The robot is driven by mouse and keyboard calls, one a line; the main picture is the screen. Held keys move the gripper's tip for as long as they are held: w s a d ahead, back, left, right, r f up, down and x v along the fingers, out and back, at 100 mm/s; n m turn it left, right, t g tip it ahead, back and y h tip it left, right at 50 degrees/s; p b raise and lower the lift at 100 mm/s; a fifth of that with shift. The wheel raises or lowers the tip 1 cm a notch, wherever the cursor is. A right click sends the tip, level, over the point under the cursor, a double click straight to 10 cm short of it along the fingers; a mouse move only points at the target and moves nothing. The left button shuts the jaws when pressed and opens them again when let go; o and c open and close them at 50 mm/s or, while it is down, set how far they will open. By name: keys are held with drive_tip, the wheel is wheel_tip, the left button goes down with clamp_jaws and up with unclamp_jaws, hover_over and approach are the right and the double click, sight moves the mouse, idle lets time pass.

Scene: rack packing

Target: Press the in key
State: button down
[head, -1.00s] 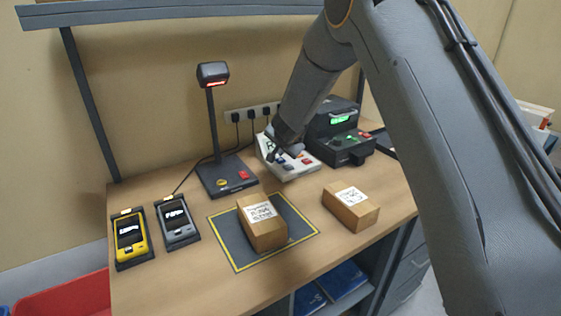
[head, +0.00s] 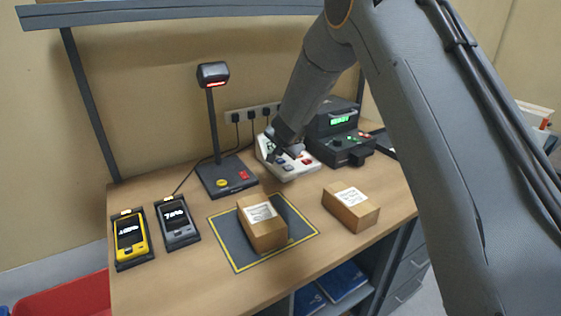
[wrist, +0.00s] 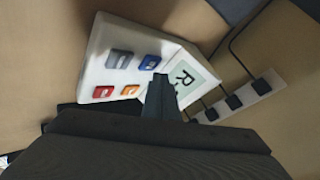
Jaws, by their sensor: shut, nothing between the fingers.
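A white keypad box (head: 296,170) stands at the back of the bench and has a few coloured keys and a small screen. In the wrist view the box (wrist: 100,57) shows a grey key (wrist: 119,59), a blue key (wrist: 150,62), a red key (wrist: 103,91) and an orange key (wrist: 130,90). Its screen (wrist: 187,78) shows a large letter R. I cannot read any key label, so I cannot tell which is the in key. My gripper (wrist: 160,80) is shut and empty, over the box beside the screen; whether it touches is unclear. In the head view my gripper (head: 275,153) partly hides the box.
A black device with a green display (head: 341,120) stands right of the keypad. A scanner on a post (head: 212,110) stands left. Two boxes (head: 262,232) (head: 351,208), a yellow-edged mat (head: 236,262) and two handhelds (head: 131,238) (head: 178,222) are nearer the front. Sockets (wrist: 233,103) line the wall.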

sight(281, 162)
idle(0.7)
drive_tip(key=shift+f+b, duration=0.4)
drive_tip(key=shift+b, duration=0.05)
drive_tip(key=shift+f+b, duration=0.35)
drive_tip(key=shift+f, duration=0.05)
idle(0.5)
drive_tip(key=shift+r, duration=0.2)
drive_tip(key=shift+r+p, duration=0.65)
drive_tip(key=shift+p, duration=0.55)
wheel_tip(281, 162, up, 5)
drive_tip(key=p, duration=0.7)
drive_tip(key=shift+s+d, duration=0.1)
idle(0.3)
